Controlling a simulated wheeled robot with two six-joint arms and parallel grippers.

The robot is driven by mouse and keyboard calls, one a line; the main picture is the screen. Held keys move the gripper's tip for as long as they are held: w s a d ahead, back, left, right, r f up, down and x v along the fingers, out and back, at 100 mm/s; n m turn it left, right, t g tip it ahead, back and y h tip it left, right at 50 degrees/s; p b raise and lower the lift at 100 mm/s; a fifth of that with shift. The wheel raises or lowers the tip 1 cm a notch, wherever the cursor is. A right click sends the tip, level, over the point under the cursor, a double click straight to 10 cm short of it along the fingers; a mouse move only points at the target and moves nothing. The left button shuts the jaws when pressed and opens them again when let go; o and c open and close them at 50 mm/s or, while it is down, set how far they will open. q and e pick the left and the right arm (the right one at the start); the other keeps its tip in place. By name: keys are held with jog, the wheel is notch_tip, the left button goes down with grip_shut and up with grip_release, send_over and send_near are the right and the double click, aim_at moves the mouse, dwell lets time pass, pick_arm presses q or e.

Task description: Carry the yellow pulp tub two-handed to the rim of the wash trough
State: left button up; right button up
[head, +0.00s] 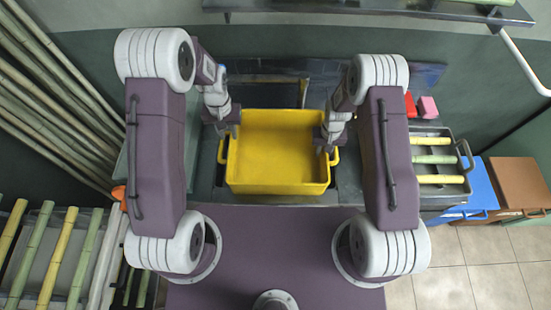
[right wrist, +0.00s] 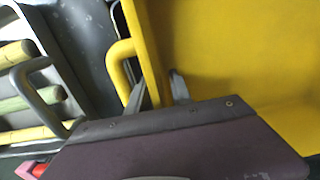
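The yellow pulp tub (head: 278,155) is in the middle of the head view, level and looking empty, with a loop handle on each side. My left gripper (head: 230,131) is at its left wall near the left handle; its fingertips are too small to read. My right gripper (head: 328,147) is at the right wall near the right handle. In the right wrist view the fingers of my right gripper (right wrist: 157,92) stand on either side of the tub's wall (right wrist: 148,45), beside the handle (right wrist: 119,72). Whether they press on it is unclear. I cannot make out a wash trough for certain.
A grey tray (head: 466,146) with green and yellow canes is at the right. Blue (head: 478,184) and brown (head: 520,186) boxes stand beyond it. Red (head: 410,104) and pink (head: 428,107) blocks lie behind the tray. Long canes (head: 55,90) lean at the left.

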notch_tip(320, 180, up, 11)
jog(key=shift+f, duration=0.2)
